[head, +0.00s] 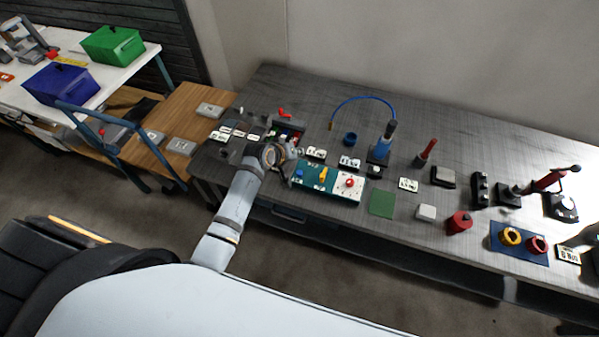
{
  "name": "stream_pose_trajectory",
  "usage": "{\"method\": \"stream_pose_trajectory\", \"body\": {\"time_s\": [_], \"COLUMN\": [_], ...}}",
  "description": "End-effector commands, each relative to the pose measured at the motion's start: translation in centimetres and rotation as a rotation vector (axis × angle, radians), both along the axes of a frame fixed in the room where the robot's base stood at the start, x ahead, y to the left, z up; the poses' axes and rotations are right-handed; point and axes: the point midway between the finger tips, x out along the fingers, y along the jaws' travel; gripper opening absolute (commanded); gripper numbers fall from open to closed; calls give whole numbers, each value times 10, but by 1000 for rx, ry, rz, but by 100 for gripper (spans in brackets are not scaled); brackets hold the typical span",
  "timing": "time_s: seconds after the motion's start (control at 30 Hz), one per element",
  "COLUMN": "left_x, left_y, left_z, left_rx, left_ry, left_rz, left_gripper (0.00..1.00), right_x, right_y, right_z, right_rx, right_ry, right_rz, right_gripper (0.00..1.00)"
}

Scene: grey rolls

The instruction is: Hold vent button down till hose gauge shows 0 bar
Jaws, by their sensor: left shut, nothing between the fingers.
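My left gripper (294,151) is at the far left edge of the teal panel, in the left half of the bench. It is shut and empty. The teal panel (314,183) carries a blue button (300,174), a yellow lever (323,174) and a red knob on a white plate (349,183). I cannot tell which part is the vent button. No gauge reading is legible. My right gripper cannot be made out.
The grey bench (455,125) holds small label cards, a green mat (382,203), a red can (459,222) and a blue mat (519,254) with rings. A dark shape is cut off at the right edge. Left stands a wooden cart (190,100).

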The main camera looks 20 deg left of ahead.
Motion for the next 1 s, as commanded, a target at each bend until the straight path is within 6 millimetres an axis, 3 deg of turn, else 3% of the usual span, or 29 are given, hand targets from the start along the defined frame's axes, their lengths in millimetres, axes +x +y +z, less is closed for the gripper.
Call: {"method": "stream_pose_trajectory", "body": {"time_s": [0.27,0.67,1.0], "left_x": [0,-1,0], "left_y": [0,0,0], "left_z": [-17,-68,-89], "left_rx": [1,2,1], "left_ry": [1,1,0], "left_rz": [-1,0,0], "left_gripper": [0,0,0], "right_x": [0,-1,-1], "right_y": [3,3,0], "right_z": [-19,-79,-87], "right_rx": [4,3,0], "right_ry": [1,1,1], "right_rz": [-2,-1,0], "right_gripper": [38,38,38]}}
